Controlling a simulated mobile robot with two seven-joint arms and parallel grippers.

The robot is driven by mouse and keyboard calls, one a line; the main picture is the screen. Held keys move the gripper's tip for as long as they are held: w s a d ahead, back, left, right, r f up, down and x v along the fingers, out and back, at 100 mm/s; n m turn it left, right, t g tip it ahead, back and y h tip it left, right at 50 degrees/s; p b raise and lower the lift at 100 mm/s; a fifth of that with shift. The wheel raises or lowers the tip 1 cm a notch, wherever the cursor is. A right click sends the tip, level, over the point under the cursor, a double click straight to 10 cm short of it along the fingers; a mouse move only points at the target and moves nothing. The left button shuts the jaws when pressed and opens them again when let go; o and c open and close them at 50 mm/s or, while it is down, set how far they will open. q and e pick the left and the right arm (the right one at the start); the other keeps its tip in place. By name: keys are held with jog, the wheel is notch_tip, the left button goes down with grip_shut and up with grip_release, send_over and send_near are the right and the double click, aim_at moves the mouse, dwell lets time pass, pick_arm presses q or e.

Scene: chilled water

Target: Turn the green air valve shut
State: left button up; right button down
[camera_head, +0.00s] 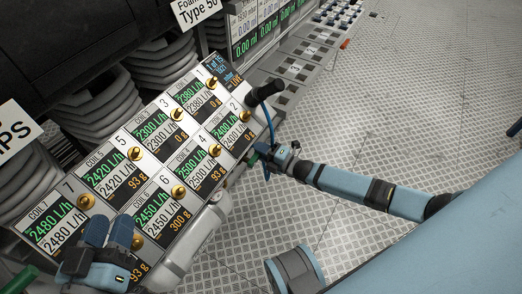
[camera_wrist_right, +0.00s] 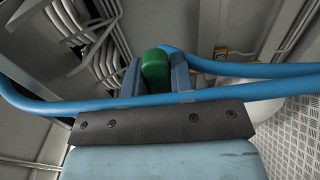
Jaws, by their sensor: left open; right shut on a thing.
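The green valve handle (camera_wrist_right: 155,68) stands between the two fingers of my right gripper (camera_wrist_right: 154,76) in the right wrist view. That gripper is shut on it.
A slanted panel (camera_head: 150,183) carries several flow displays and brass knobs. A black cylinder (camera_head: 265,91) with a thin blue hose (camera_head: 268,118) is above my right gripper. Blue hoses (camera_wrist_right: 240,95) cross the wrist view. A green bar (camera_head: 18,281) shows at the lower left.

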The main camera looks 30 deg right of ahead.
jog(key=shift+f, duration=0.15)
jog(key=m, duration=0.1)
jog(key=f+m, duration=0.1)
jog(key=m, duration=0.1)
jog(key=f+m, duration=0.1)
jog(key=m, duration=0.1)
jog(key=shift+s+a+p, duration=0.15)
jog(key=shift+a+p, duration=0.1)
jog(key=shift+p, duration=0.1)
pick_arm(q)
jog(key=shift+s+a+r+t+p, duration=0.1)
jog(key=shift+r+t+p, duration=0.65)
jog(key=shift+r, duration=0.85)
pick_arm(e)
jog(key=s+a+f+m, duration=0.2)
jog(key=a+f+m, duration=0.1)
jog(key=m, duration=1)
jog(key=shift+s+a+f, duration=0.2)
jog(key=shift+s+a, duration=0.15)
jog(key=shift+a, duration=0.3)
pick_arm(q)
jog(key=shift+r, duration=0.1)
pick_arm(e)
jog(key=c, duration=1)
grip_release()
jog(key=shift+o, duration=0.2)
